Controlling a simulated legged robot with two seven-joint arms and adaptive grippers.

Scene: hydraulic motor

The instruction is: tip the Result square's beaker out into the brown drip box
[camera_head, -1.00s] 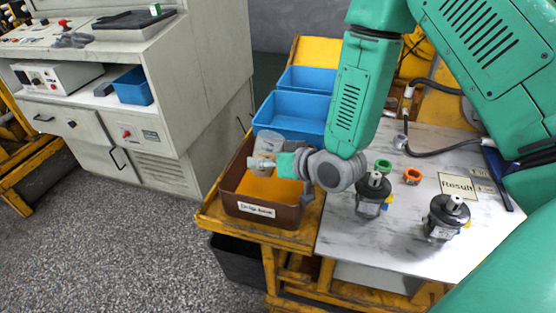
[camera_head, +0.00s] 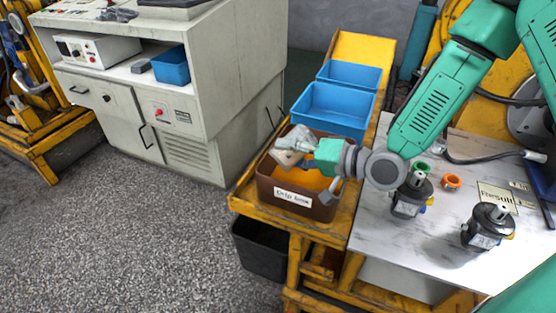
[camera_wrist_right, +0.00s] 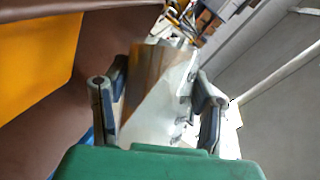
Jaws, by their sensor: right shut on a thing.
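My right gripper (camera_head: 310,149) is shut on the clear beaker (camera_head: 293,139) above the brown drip box (camera_head: 325,212). The beaker is tilted well over, toward the left. In the right wrist view the beaker (camera_wrist_right: 160,98) sits between the two fingers, with a brownish tint in its upper part; I cannot tell whether that is liquid or the box seen through it. The drip box wall (camera_wrist_right: 112,50) and its yellow inside fill the left of that view. My left gripper is not in view.
Two blue bins (camera_head: 334,108) stand behind the drip box. Two dark motors (camera_head: 411,197) and (camera_head: 488,227), a green ring (camera_head: 421,167) and an orange ring (camera_head: 451,182) are on the white tabletop (camera_head: 430,240). A black bin (camera_head: 258,248) is below.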

